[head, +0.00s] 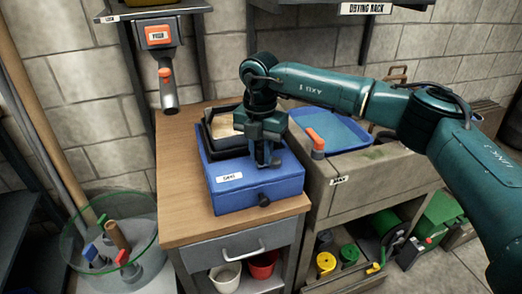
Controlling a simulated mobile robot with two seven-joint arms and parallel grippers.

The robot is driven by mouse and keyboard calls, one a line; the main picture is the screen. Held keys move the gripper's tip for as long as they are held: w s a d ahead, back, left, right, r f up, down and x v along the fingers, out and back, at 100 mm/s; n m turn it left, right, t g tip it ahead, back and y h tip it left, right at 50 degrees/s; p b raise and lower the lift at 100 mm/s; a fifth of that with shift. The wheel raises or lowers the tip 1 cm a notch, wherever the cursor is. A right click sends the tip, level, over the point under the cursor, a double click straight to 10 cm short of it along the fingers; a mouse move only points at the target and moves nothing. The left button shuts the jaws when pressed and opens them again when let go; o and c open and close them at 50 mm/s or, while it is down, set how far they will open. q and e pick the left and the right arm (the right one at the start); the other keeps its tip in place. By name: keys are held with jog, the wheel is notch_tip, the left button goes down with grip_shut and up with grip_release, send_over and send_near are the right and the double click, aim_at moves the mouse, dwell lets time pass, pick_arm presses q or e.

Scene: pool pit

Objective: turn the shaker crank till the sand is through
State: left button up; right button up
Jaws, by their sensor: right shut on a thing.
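The shaker is a blue box (255,190) with a small white label, standing on the wooden top of a cabinet. A dark-rimmed tray (207,133) at its back left shows a patch of tan sand (222,125). A black knob (264,200) sits on the box's front face. My right gripper (267,161) points down over the right part of the blue box and is shut on what appears to be the crank's handle. The gripper hides most of the crank and part of the tray. My left gripper is out of view.
A grey bench with a blue tray (330,130) and an orange-capped item (316,141) stands close on the right. A grey tool with an orange label (160,50) hangs above the back left. A clear round bin (115,240) stands at lower left. The cabinet top's left strip is clear.

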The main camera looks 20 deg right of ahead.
grip_shut()
